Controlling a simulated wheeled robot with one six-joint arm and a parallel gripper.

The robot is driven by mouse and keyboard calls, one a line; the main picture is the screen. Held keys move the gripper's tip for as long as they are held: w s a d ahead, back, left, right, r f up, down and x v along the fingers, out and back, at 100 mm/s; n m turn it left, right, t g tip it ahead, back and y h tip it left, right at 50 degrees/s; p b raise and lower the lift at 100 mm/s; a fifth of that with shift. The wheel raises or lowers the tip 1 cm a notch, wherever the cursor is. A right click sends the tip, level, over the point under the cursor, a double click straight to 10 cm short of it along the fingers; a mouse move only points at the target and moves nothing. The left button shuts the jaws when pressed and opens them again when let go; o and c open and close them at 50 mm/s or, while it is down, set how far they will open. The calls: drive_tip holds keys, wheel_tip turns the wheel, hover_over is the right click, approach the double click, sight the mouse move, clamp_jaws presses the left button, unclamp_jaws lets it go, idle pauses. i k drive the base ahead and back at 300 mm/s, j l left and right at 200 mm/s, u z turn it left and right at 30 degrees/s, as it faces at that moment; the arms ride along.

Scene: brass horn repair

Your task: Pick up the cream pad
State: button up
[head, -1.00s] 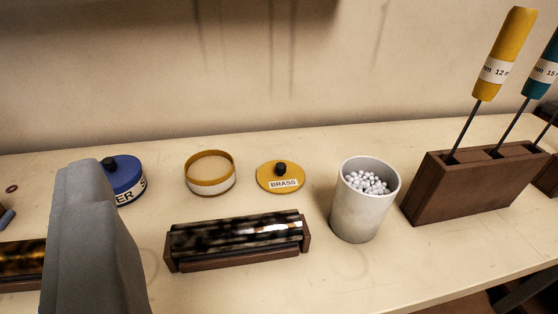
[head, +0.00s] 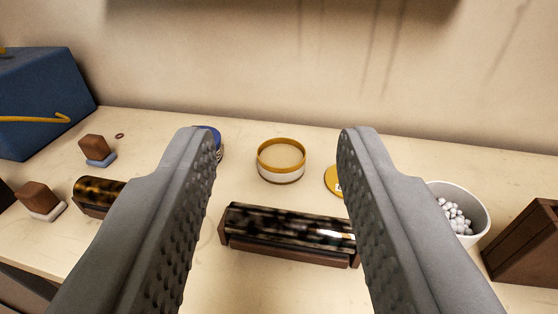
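The cream pad (head: 45,212) is at the far left, a brown wooden block (head: 37,195) with a cream underside, resting on the bench. A similar block with a blue pad (head: 101,159) stands behind it, to the right. My gripper (head: 274,140) is open and empty, its two grey studded fingers wide apart in the middle of the view. The cream pad lies well to the left of both fingers, apart from them.
An open yellow-rimmed tin (head: 282,174) and a dark mottled cylinder (head: 285,225) on a wooden cradle show between the fingers. A white cup (head: 472,195) is right; a blue box (head: 45,100) is back left.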

sight(43, 204)
drive_tip(key=u, duration=1.15)
drive_tip(key=i+j+z, duration=0.1)
drive_tip(key=j+z, duration=0.2)
drive_tip(key=j, duration=0.2)
